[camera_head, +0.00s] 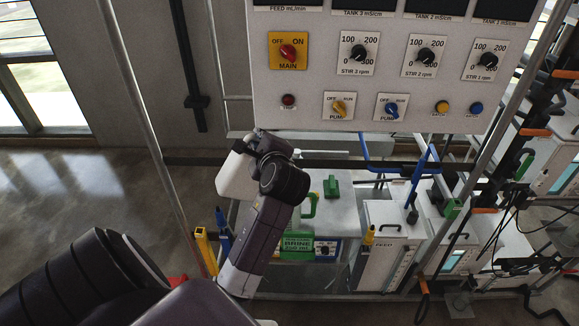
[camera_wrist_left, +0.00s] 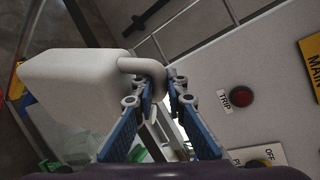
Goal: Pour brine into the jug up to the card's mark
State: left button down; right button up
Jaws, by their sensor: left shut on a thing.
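My left gripper (camera_wrist_left: 160,92) is shut on the handle of a white canister (camera_wrist_left: 75,85), whose body hangs beside the fingers. In the head view the canister (camera_head: 234,176) is partly hidden behind my left wrist, above the bench's left end. A green card (camera_head: 297,246) reading BRINE stands at the front of the bench; its smaller print is unclear. A green handle (camera_head: 311,205) rises behind the card, seemingly the jug's; my arm hides much of that spot. I cannot see any liquid level or the canister's opening. My right gripper is not in view.
A control panel (camera_head: 330,110) with knobs and buttons overhangs the bench close to my left gripper. A FEED box (camera_head: 388,255) stands to the right. Yellow (camera_head: 205,250) and blue uprights stand at the left. Metal posts flank the bench.

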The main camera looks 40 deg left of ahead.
pick_arm(q)
jog(key=shift+w+d+r+m+p, duration=0.1)
jog(key=shift+r+m+p, duration=0.2)
jog(key=shift+p, duration=0.25)
jog(key=shift+f+g, duration=0.2)
jog(key=shift+g, duration=0.1)
jog(key=shift+w+d+f+m+p, duration=0.2)
jog(key=shift+m+p, duration=0.3)
jog(key=shift+p, duration=0.3)
jog(key=shift+f, duration=0.1)
jog(key=shift+w+d+f+m+g+y, duration=0.1)
jog(key=shift+w+f+m+g+y, duration=0.15)
jog(key=shift+f+m+g+y, duration=0.05)
